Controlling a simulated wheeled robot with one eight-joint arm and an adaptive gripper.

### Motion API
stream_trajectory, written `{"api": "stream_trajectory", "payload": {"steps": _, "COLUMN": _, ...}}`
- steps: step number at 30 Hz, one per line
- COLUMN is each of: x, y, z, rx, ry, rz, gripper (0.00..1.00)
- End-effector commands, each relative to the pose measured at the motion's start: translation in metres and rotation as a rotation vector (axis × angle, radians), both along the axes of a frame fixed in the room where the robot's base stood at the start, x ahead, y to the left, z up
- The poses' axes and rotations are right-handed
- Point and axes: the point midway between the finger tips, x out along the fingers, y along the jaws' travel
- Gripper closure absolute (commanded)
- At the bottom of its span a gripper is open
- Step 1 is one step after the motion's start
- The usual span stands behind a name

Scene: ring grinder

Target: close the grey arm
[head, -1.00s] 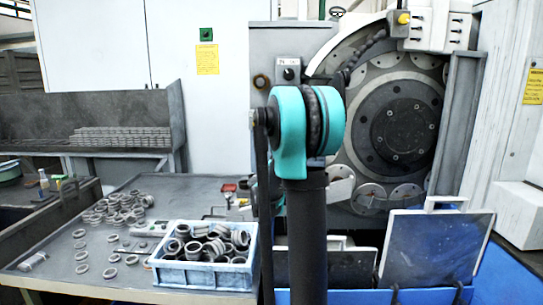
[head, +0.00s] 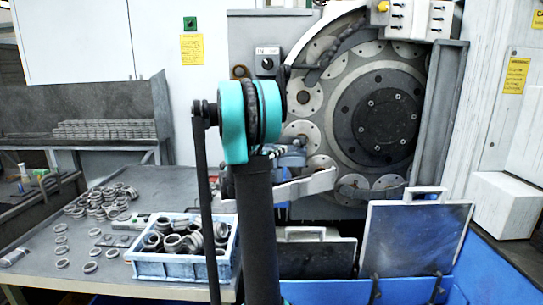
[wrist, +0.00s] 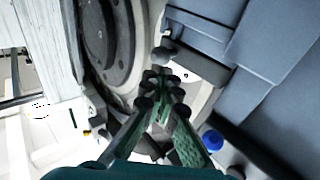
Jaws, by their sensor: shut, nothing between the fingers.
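The grey arm (head: 308,186) is a light grey, curved bar in front of the lower part of the round grinder disc in the head view. I cannot tell whether the fingertips touch anything. In the head view my gripper is not clearly visible behind my arm.
The grinder disc (head: 386,113) has round plates around it. A blue crate of rings (head: 165,265) and loose rings (head: 95,203) are on the table at left. Two upright panels, one at right (head: 413,238), stand by a blue trough (head: 460,290) below the disc.

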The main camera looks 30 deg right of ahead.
Motion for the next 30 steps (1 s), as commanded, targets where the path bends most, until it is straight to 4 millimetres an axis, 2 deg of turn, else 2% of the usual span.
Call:
{"api": "stream_trajectory", "payload": {"steps": 3, "x": 0.004, "y": -0.020, "z": 0.002, "rx": 0.000, "ry": 0.000, "rz": -0.002, "gripper": 1.00}}
{"api": "stream_trajectory", "payload": {"steps": 9, "x": 0.008, "y": -0.041, "z": 0.004, "rx": -0.001, "ry": 0.000, "rz": 0.000, "gripper": 1.00}}
{"api": "stream_trajectory", "payload": {"steps": 23, "x": 0.009, "y": -0.046, "z": 0.005, "rx": 0.000, "ry": 0.000, "rz": 0.000, "gripper": 1.00}}
{"api": "stream_trajectory", "payload": {"steps": 30, "x": 0.012, "y": -0.069, "z": 0.006, "rx": -0.001, "ry": 0.000, "rz": -0.002, "gripper": 1.00}}
